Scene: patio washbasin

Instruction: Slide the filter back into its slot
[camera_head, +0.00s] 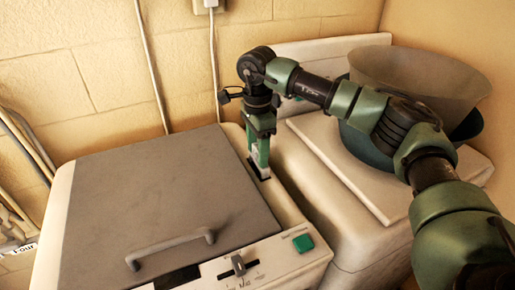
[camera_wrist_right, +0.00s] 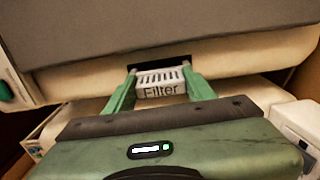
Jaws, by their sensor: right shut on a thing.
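The filter (camera_wrist_right: 160,90) is a pale block with a grille of dark bars and the word "Filter" on it. It sits between the two green fingers of my right gripper (camera_wrist_right: 161,84), which is shut on it. In the wrist view the dark slot (camera_wrist_right: 150,67) lies just beyond the filter's grille end. In the head view my right gripper (camera_head: 261,170) points down at the dark slot (camera_head: 252,169) in the pale strip right of the grey lid. The fingers mostly hide the filter there. I cannot tell whether its end is inside the slot. My left gripper is not in view.
The washer's grey lid (camera_head: 165,190) is closed, with a handle (camera_head: 170,247) at its front. A panel with a slider (camera_head: 239,265) and a green button (camera_head: 303,243) is in front. Stacked tubs (camera_head: 420,80) stand on the pale machine to the right. A wall is close behind.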

